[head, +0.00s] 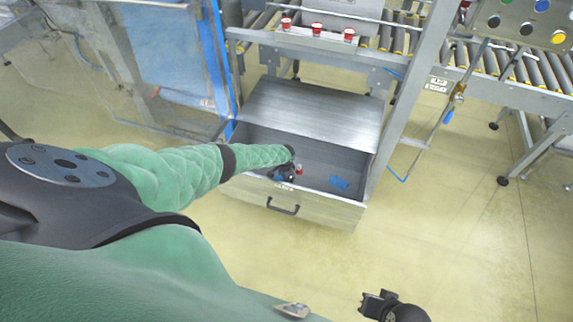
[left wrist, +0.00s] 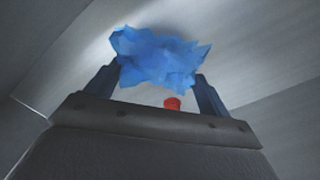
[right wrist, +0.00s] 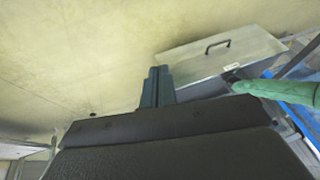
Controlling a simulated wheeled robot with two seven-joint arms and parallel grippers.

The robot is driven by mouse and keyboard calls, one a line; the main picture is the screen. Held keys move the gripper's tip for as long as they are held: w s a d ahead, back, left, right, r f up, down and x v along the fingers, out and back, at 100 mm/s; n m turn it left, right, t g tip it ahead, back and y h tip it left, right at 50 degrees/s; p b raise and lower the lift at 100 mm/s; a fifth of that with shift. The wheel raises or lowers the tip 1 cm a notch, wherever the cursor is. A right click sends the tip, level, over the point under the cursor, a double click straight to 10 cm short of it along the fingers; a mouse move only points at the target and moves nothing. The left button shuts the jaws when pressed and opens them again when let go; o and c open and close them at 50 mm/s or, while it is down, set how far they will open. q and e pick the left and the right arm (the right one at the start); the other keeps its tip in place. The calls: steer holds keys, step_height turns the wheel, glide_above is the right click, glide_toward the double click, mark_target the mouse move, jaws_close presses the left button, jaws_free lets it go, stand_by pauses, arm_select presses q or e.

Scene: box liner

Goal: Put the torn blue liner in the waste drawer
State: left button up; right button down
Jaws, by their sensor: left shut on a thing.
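The waste drawer (head: 318,207) is open, its grey inside in view. My left gripper (head: 283,173) reaches down into it near its left front. In the left wrist view, the torn blue liner (left wrist: 160,58), crumpled, is held across the fingertips of my left gripper (left wrist: 155,85). In the head view I cannot make out the held liner clearly. A separate blue piece (head: 340,183) lies on the drawer floor, right of the gripper. My right gripper (head: 376,303) is outside the drawer, its fingers together and empty in the right wrist view (right wrist: 157,85).
A small red item (head: 299,169) is in the drawer beside my left gripper; it also shows in the left wrist view (left wrist: 172,103). Red-topped cups (head: 317,29) stand on a ledge above. A roller conveyor (head: 535,72) is at right. The floor (head: 450,225) is clear.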

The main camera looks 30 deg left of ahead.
arm_select(q)
steer(key=shift+f+b, duration=0.35)
steer(key=shift+f, duration=0.55)
step_height(320, 180, down, 3)
steer(key=shift+f+b, duration=0.1)
steer(key=shift+b, duration=1)
arm_select(e)
step_height(320, 180, down, 10)
steer(key=w+a+t, duration=0.1)
steer(key=a, duration=0.1)
steer(key=shift+w+a+f+y, duration=0.25)
steer(key=shift+w+a+y, duration=0.1)
steer(key=shift+a+y, duration=0.05)
arm_select(q)
steer(key=shift+f, duration=0.15)
arm_select(e)
steer(key=shift+f, duration=0.45)
arm_select(q)
steer(key=o, duration=0.6)
steer(key=shift+o, duration=1.4)
arm_select(e)
steer(key=shift+f, duration=0.3)
